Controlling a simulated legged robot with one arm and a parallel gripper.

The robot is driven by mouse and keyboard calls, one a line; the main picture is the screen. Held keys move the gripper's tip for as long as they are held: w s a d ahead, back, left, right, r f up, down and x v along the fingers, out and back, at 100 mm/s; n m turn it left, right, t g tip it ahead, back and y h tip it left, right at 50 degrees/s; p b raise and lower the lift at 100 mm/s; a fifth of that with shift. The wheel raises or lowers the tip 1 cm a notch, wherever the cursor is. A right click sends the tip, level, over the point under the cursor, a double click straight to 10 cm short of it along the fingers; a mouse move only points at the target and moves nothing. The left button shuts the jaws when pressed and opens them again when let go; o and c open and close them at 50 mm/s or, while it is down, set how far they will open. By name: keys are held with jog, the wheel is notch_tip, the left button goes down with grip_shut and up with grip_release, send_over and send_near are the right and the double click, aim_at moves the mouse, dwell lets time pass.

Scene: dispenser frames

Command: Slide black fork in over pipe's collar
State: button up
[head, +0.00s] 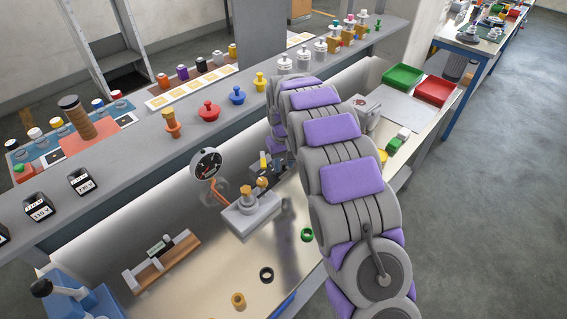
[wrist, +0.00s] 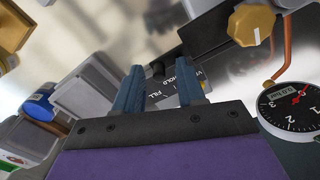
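My gripper's two blue fingers (wrist: 158,88) stand apart in the wrist view, with nothing clearly held between them. Just beyond them are a small black knob-like end (wrist: 158,71) and a dark plate (wrist: 186,78) lettered FILL and HOLD. A dark bar (wrist: 208,30) runs from there toward a brass knob (wrist: 254,24). I cannot tell whether any of these black parts is the fork, or whether the fingers touch them. A copper pipe (wrist: 289,50) leads to a round gauge (wrist: 292,108); its collar is not clear. In the head view my arm largely hides the gripper.
A grey block with brass knobs (head: 250,214) stands beside the gauge (head: 206,163). A shelf (head: 150,152) with several knobs runs behind. A blue-capped jar (wrist: 40,104) is at left in the wrist view.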

grip_shut()
dwell(0.3)
dwell(0.4)
